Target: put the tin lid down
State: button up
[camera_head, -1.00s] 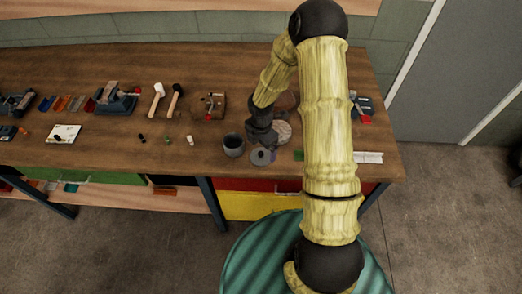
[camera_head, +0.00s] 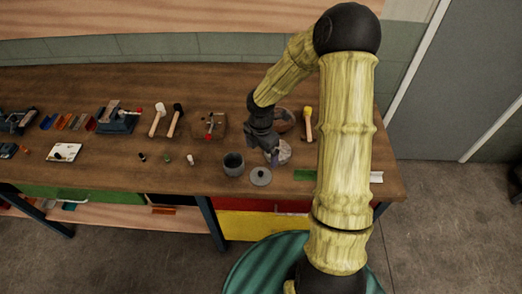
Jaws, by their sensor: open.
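The tin lid (camera_head: 260,176) is a grey disc with a small knob, lying flat on the wooden bench near its front edge. The grey tin (camera_head: 234,164) stands upright and open just left of the lid. My gripper (camera_head: 273,157) is open and empty, a little above and to the right of the lid and apart from it. My arm hides part of the bench at the right.
A round pale piece (camera_head: 281,152) lies behind my gripper. A yellow-headed mallet (camera_head: 307,123) lies to the right, two more mallets (camera_head: 175,120) to the left. A green piece (camera_head: 305,175) lies right of the lid.

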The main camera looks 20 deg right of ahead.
jog(key=s+r+m+t, duration=0.2)
jog(key=s+r+m, duration=1.1)
jog(key=m, duration=1)
jog(key=shift+s+r+t, duration=0.15)
jog(key=shift+s+t, duration=0.15)
jog(key=shift+s, duration=0.4)
